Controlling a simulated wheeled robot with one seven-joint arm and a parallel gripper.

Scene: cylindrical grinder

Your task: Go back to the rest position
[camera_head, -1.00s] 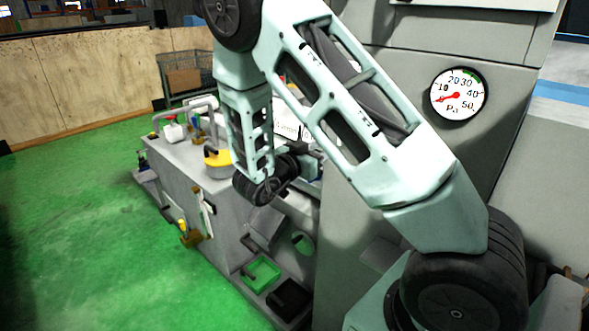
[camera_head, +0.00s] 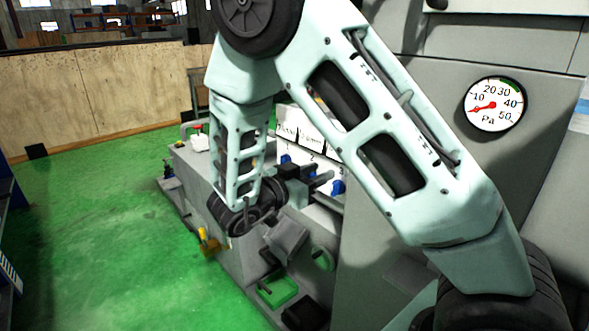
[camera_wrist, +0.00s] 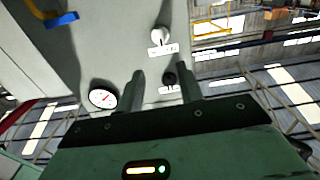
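Beyond the fingers are a white knob (camera_wrist: 160,35), a black knob (camera_wrist: 170,79) and a round gauge (camera_wrist: 103,95) on a grey face. My forearm hides part of the machine in the head view.
A large pressure gauge (camera_head: 495,104) is on the grey machine housing (camera_head: 400,225) at right. A green tray (camera_head: 278,291) and a black tray (camera_head: 305,314) sit low at the machine's front. Open green floor (camera_head: 100,230) lies left. A wooden wall (camera_head: 90,98) stands behind.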

